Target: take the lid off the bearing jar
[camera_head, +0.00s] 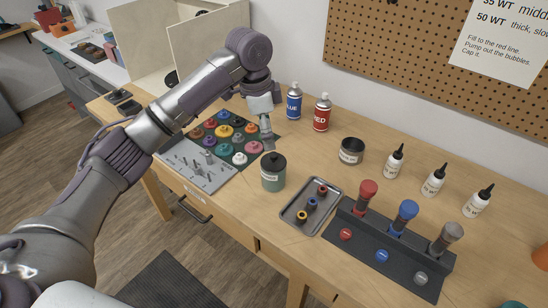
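A grey-green jar (273,180) with a black knobbed lid (273,159) and a pale label stands on the bench near its front edge. The lid sits on the jar. A shorter dark jar (351,152) with a black top and a pale label stands further right. The labels are too small to read, so I cannot tell which is the bearing jar. My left gripper (268,144) points down just behind and above the grey-green jar's lid, seemingly apart from it. Its fingers look close together, but their opening is unclear. My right gripper is not in view.
A mat with several coloured round parts (224,132) and a grey tool board (198,168) lie left. White bottles (433,181) stand further back.

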